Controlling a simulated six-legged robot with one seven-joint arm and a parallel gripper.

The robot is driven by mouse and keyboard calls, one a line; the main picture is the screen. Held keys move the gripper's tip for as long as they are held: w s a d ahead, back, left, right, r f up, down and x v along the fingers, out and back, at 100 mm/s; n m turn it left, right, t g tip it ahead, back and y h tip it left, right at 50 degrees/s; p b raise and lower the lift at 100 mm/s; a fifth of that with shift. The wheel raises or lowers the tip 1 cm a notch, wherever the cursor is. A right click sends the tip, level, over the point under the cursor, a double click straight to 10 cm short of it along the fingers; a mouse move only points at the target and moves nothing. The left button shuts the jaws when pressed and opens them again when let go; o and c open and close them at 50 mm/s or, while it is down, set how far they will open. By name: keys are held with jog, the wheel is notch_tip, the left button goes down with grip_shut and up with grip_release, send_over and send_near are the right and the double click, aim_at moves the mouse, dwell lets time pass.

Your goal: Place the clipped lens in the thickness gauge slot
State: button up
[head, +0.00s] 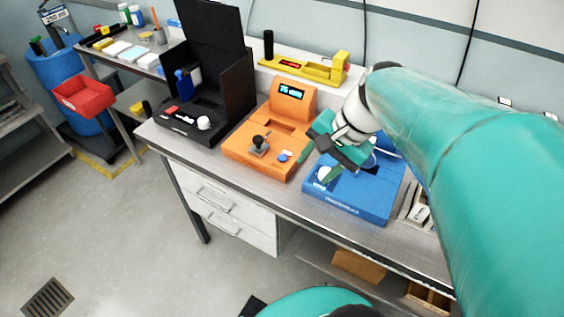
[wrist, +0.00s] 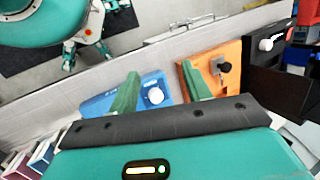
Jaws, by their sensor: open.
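An orange unit (head: 262,152) with a small lit display stands mid-bench; it also shows in the wrist view (wrist: 205,62). It may be the thickness gauge, but I cannot be sure. A dark clip-like piece with a round knob (head: 260,144) stands on its front; the wrist view shows it too (wrist: 220,66). I cannot make out a lens in it. My gripper (head: 318,164) is open and empty over the left part of a blue unit (head: 350,196). In the wrist view, my green fingers (wrist: 160,72) are apart, with a white knob (wrist: 155,96) of the blue unit between and beyond them.
A black unit (head: 190,132) with a tall raised back stands left of the orange one. Small boxes (head: 414,207) lie right of the blue unit. The bench's front edge is a clear narrow strip.

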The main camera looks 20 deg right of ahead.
jog(key=s+a+r+n+t+h, duration=0.2)
jog(key=s+a+n+t+h, duration=0.1)
jog(key=a+n, duration=0.4)
jog(key=n+h, duration=0.1)
jog(key=n, duration=0.2)
jog(key=shift+a+r+n, duration=0.2)
jog(key=shift+a+n, duration=0.15)
jog(key=shift+n, duration=0.05)
jog(key=shift+s, duration=0.15)
jog(key=shift+c, duration=1.3)
jog(key=shift+d, duration=0.15)
